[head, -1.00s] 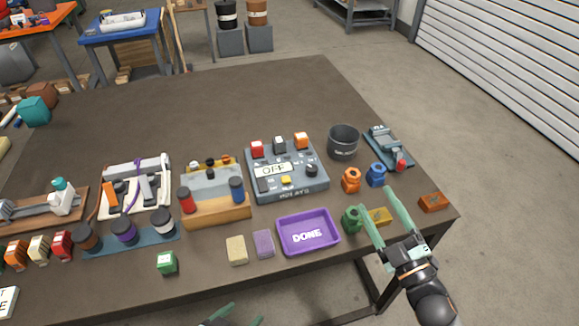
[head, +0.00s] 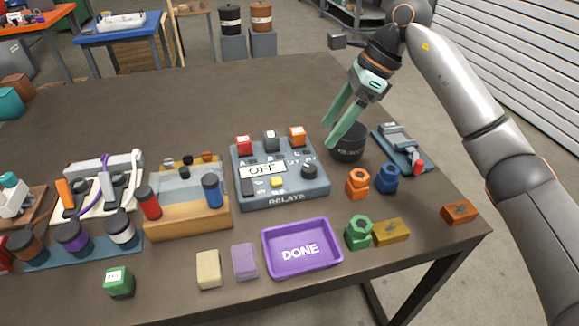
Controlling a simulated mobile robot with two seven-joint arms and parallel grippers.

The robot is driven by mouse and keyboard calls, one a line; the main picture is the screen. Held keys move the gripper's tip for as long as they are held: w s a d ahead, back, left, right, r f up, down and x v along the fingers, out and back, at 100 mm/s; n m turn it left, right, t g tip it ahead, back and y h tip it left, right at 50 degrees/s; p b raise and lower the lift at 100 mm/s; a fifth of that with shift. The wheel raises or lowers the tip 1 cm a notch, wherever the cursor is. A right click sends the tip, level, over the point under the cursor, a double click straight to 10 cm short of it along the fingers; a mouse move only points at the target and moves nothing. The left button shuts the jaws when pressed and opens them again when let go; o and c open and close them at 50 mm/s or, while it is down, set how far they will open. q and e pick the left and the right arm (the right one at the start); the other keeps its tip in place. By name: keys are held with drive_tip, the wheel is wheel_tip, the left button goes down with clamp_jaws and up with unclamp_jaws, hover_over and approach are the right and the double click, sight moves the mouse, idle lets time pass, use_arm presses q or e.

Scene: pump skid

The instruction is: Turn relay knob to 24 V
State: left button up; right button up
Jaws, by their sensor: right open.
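The grey relay panel (head: 285,201) sits mid-table with "RELAYS" on its front edge and an "OFF" display. Its round black knob (head: 309,171) is at the right of the panel; its pointer direction is too small to read. Red, dark grey and orange relay blocks stand along the panel's back edge. My right gripper (head: 334,134) is open, with its green fingers pointing down and left, up and to the right of the knob and in front of part of the dark bin. It appears apart from the knob and empty. My left gripper is not in view.
A dark round bin (head: 349,148) stands right of the panel, close to my right fingers. A purple DONE tray (head: 302,248) lies in front.

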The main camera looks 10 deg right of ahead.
sight(310, 167)
drive_tip(key=shift+h, duration=0.5)
drive_tip(key=x, duration=0.3)
drive_tip(key=b+x, duration=0.1)
drive_tip(key=x, duration=0.3)
drive_tip(key=d+x, duration=0.1)
drive_tip(key=x, duration=0.3)
drive_tip(key=shift+w+a+f, duration=0.1)
drive_tip(key=shift+w+f, duration=0.15)
drive_tip(key=shift+w, duration=0.15)
clamp_jaws()
